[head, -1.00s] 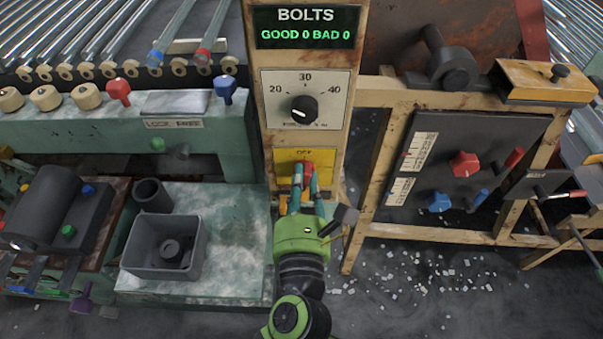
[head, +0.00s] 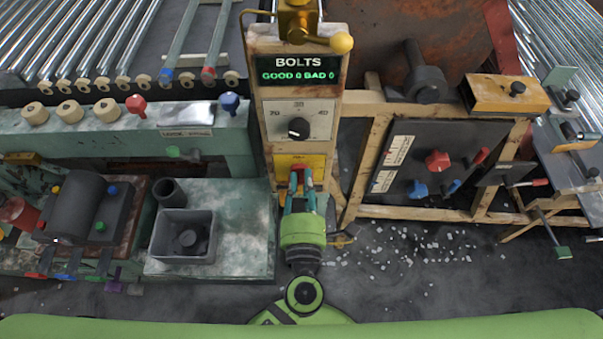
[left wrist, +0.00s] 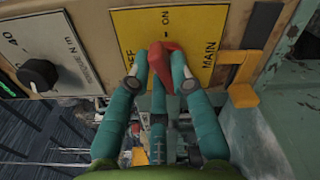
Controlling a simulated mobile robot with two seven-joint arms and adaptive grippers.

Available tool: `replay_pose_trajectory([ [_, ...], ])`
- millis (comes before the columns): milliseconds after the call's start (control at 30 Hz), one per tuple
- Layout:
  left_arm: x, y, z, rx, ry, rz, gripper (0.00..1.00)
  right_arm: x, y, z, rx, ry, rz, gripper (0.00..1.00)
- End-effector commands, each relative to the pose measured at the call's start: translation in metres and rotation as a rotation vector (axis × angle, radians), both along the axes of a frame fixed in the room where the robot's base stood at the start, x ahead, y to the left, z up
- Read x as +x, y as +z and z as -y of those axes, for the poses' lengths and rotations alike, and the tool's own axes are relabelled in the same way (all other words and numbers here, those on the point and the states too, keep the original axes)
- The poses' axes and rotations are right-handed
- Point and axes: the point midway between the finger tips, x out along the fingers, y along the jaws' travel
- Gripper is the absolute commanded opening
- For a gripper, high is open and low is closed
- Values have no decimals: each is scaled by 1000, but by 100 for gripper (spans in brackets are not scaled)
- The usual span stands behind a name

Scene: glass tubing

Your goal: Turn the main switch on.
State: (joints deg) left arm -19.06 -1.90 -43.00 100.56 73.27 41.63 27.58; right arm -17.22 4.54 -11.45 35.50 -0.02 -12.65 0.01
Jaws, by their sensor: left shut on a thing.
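The main switch has a red handle (head: 299,177) on a yellow plate (head: 314,160) low on the rusty beige post. In the left wrist view the red handle (left wrist: 168,62) stands on the yellow plate (left wrist: 205,22), which reads ON, MAIN and a partly covered OFF. My left gripper (head: 301,185) reaches up to the plate from below. In the left wrist view the left gripper's (left wrist: 159,76) teal fingers are shut on the handle, one on each side. The fingers hide part of the handle, so its exact setting is hard to tell. My right gripper is not in view.
Above the plate are a dial (head: 298,127) and a display (head: 298,70) reading BOLTS, GOOD 0 BAD 0. A grey bin (head: 160,248) stands to the left. A dark panel (head: 400,185) with red and blue knobs is on the right. A yellow hook (left wrist: 243,93) is close beside the switch.

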Motion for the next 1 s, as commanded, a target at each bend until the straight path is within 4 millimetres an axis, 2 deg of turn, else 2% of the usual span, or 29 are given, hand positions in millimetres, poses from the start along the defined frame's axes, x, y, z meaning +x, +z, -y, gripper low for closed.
replay_pose_trajectory([
  [33,1,5,0,43,3,1,0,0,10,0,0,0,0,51],
  [100,1,5,0,103,3,2,0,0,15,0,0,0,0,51],
  [500,2,1,1,360,6,3,0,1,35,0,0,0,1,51],
  [1000,2,-1,1,440,7,6,0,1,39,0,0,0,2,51],
])
